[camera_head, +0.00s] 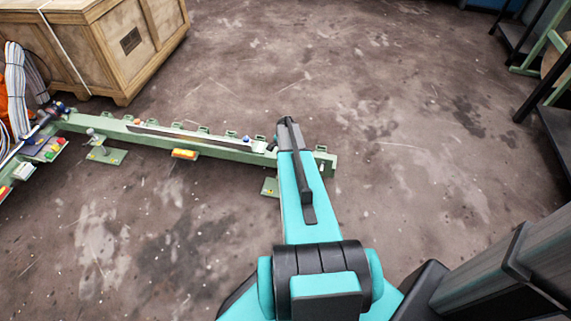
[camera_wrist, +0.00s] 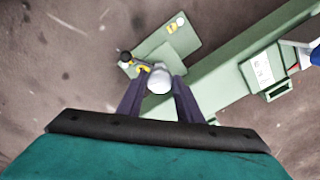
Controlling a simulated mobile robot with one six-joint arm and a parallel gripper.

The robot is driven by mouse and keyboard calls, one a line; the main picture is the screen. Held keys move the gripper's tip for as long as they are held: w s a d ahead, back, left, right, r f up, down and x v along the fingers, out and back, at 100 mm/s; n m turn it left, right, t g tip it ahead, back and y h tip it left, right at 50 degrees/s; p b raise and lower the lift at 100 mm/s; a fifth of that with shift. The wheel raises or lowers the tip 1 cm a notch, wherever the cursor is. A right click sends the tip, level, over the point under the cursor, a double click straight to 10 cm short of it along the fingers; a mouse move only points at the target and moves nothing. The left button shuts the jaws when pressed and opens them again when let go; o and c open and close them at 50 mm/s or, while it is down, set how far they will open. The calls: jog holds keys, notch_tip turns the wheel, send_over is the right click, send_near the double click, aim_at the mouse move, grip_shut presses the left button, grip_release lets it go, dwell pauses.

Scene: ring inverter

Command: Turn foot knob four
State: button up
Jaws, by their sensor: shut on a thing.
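In the wrist view, a pale round foot knob (camera_wrist: 159,81) sits between the two dark fingers of my gripper (camera_wrist: 160,92), and the gripper is shut on it. A green foot plate (camera_wrist: 178,42) with a yellow mark lies on the floor just beyond the knob. The knob is beside the green rail (camera_wrist: 225,78). In the head view, my gripper (camera_head: 289,125) reaches down at the right end of the long green rail (camera_head: 325,160). My arm hides the knob there, and only part of the foot plate (camera_head: 270,187) shows.
Another foot with a knob (camera_head: 104,150) stands near the rail's left end. An orange-yellow block (camera_head: 185,154) is on the rail's near side. A wooden crate (camera_head: 115,45) stands at the back left. Dark-framed furniture (camera_head: 545,90) lines the right. The floor between is clear.

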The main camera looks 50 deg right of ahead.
jog(key=shift+s+d, duration=0.2)
jog(key=o, duration=0.8)
jog(key=shift+o, duration=1.2)
jog(key=shift+a, duration=0.1)
jog(key=shift+w, duration=0.1)
jog(key=shift+r, duration=0.1)
notch_tip(320, 180, up, 14)
jog(key=p, duration=0.1)
jog(key=shift+p, duration=0.4)
